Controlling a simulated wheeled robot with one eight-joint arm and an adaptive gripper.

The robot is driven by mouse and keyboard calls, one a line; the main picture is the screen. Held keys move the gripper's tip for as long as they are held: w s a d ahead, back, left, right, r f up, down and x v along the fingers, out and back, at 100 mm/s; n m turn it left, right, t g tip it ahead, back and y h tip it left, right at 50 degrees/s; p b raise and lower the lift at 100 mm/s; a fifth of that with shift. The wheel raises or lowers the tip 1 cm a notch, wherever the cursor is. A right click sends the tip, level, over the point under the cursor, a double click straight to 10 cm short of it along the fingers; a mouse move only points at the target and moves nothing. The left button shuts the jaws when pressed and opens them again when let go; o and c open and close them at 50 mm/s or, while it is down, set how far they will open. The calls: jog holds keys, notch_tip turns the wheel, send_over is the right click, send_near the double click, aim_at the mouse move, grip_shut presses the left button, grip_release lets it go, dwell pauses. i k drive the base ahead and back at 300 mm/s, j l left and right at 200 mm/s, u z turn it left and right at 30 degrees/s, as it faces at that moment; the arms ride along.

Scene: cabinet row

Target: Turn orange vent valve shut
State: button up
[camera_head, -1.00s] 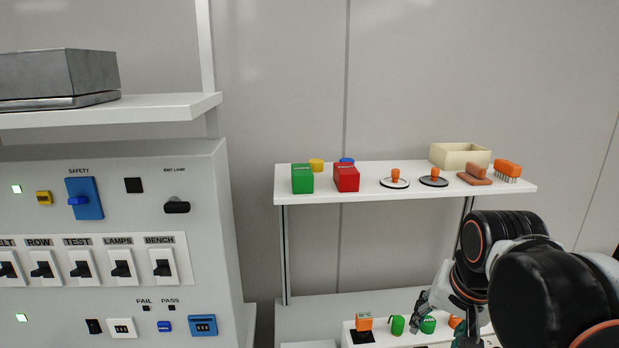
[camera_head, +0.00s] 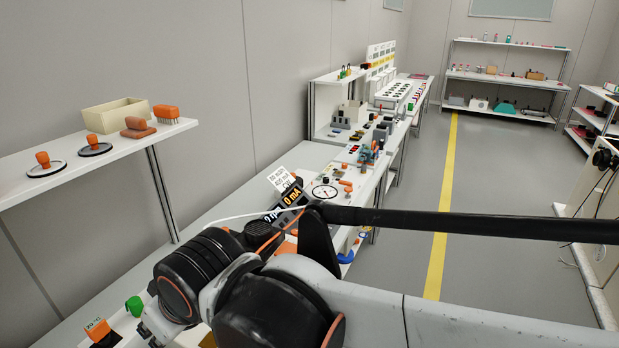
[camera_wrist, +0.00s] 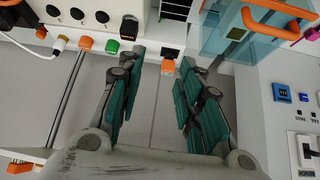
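My gripper (camera_wrist: 162,58) is open in the wrist view, its two teal-padded fingers apart with nothing held. In the head view, my arm covers the lower middle and my fingers cannot be made out. A small orange lever (camera_head: 346,185) stands beside a round white gauge (camera_head: 324,192) on the bench; it may be the vent valve, but its label and setting are too small to tell. In the wrist view, a small orange block (camera_wrist: 168,67) shows beyond the fingertips, and a curved orange handle (camera_wrist: 278,12) is at the upper right. I cannot tell that either is the valve.
A white shelf (camera_head: 22,190) at left holds a cream bin (camera_head: 115,115), orange-knobbed discs and an orange brush (camera_head: 167,113). Open floor with a yellow line (camera_head: 447,180) lies right.

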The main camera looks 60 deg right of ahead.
aim_at(342, 182)
jog(key=z, duration=2.1)
jog(key=i+l, duration=0.1)
jog(key=i, duration=1)
